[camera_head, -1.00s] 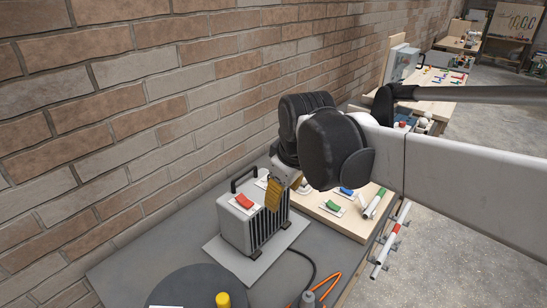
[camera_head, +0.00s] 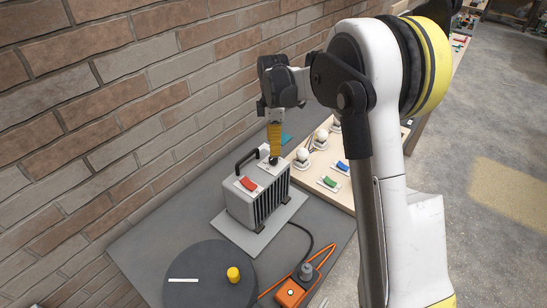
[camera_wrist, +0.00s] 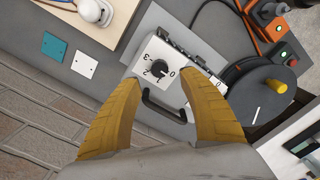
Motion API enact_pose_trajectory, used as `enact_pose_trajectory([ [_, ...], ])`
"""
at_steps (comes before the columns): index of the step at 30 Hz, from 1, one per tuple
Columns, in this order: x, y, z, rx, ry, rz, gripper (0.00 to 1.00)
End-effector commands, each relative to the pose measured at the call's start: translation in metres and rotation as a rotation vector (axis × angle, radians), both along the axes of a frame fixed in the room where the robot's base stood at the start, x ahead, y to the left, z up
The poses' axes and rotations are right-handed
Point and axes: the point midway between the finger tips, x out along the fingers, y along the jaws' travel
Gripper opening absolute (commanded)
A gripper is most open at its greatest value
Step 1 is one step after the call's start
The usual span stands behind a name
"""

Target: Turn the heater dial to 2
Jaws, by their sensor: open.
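The heater is a light grey box (camera_head: 241,207) with a black handle, a red rocker switch (camera_head: 246,184) and black side fins. Its small black dial (camera_wrist: 160,68) sits on the top panel, with printed numbers around it in the wrist view. I cannot tell which number the dial points at. My gripper (camera_head: 275,150) points down just above the dial end of the heater; its fingers look yellow. In the wrist view my gripper (camera_wrist: 163,82) is open, its fingertips apart on either side of the dial. Contact is unclear. The red switch is not visible in the wrist view.
The heater's black handle (camera_wrist: 163,108) lies between the fingers in the wrist view. A dark round reel (camera_head: 209,277) with a yellow knob and an orange socket box (camera_head: 291,291) stand in front. A wooden board with switches (camera_head: 330,183) is to the right. The brick wall is close behind.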

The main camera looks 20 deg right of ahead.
Motion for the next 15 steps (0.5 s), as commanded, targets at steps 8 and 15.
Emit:
enact_pose_trajectory([
  [8, 0.000, 0.000, -0.051, 0.000, -0.001, -0.001, 0.50],
  [15, 0.000, 0.000, -0.065, 0.000, -0.001, -0.002, 0.50],
])
